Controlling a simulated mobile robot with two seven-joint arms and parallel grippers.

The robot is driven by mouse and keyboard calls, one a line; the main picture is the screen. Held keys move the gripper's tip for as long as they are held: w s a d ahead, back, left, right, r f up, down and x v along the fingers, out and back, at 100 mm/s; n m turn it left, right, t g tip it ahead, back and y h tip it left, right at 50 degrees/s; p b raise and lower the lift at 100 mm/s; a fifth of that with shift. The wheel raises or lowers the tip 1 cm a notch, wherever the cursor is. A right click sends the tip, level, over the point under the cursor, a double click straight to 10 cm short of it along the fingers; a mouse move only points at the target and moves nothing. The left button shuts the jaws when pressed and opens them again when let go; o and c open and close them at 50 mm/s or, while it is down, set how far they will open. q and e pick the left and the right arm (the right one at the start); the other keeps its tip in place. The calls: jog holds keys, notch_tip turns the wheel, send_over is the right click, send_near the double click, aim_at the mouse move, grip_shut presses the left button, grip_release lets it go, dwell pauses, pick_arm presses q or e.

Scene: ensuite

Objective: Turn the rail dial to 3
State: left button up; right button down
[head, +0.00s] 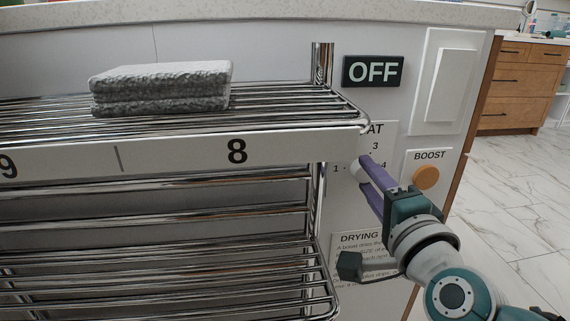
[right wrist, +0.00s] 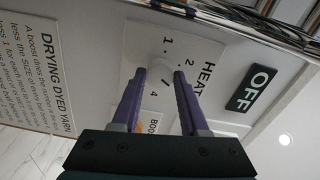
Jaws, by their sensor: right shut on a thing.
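The white HEAT plate (head: 383,132) is on the white panel, partly hidden by the rack's corner and my gripper. It shows 1, 3 and 4 in the head view. The right wrist view shows the plate (right wrist: 197,48) turned, with 1, 2 and 4 readable. The small pale rail dial (head: 356,169) shows at my right gripper's fingertips; it also shows in the right wrist view (right wrist: 161,70). My right gripper (head: 363,164) has purple fingers and is shut on the dial. I cannot tell which number the dial points to. My left gripper is not in view.
A chrome rack (head: 270,118) with folded grey towels (head: 160,88) stands close left of the plate. An OFF sign (head: 373,71) is above. An orange BOOST button (head: 426,176) is right of my fingers. A DRYING DYED YARN notice (head: 345,242) is below.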

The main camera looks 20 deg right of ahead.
jog(key=shift+c, duration=2.1)
grip_release()
jog(key=shift+s+a, duration=0.15)
jog(key=shift+s, duration=0.35)
jog(key=p+v, duration=0.2)
jog(key=v, duration=0.7)
jog(key=shift+p, duration=0.35)
